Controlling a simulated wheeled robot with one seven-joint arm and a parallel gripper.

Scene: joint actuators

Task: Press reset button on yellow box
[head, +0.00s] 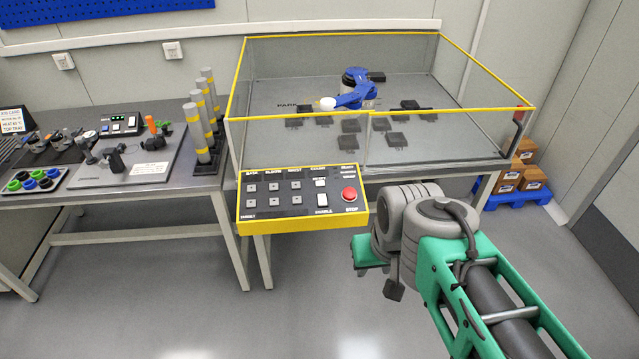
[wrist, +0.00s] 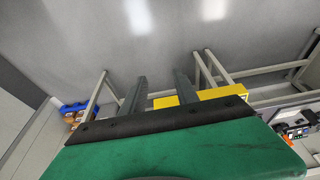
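The yellow box (head: 300,226) is a control panel with a dark face, fixed at the front edge of the glass-walled table. It carries small grey square buttons in two rows, two white switches and a red round stop button (head: 349,194). My gripper (wrist: 162,88) is open and empty in the wrist view, pointing towards the floor. A yellow part of the box (wrist: 205,95) shows beyond its fingers. In the head view my wrist is right of and below the box, apart from it.
A glass-walled enclosure (head: 240,90) with yellow edges holds a blue robot arm (head: 356,90) and dark blocks. A workbench (head: 95,192) with tools and striped posts (head: 195,130) stands at left. Cardboard boxes (head: 530,178) lie at right. The floor in front is clear.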

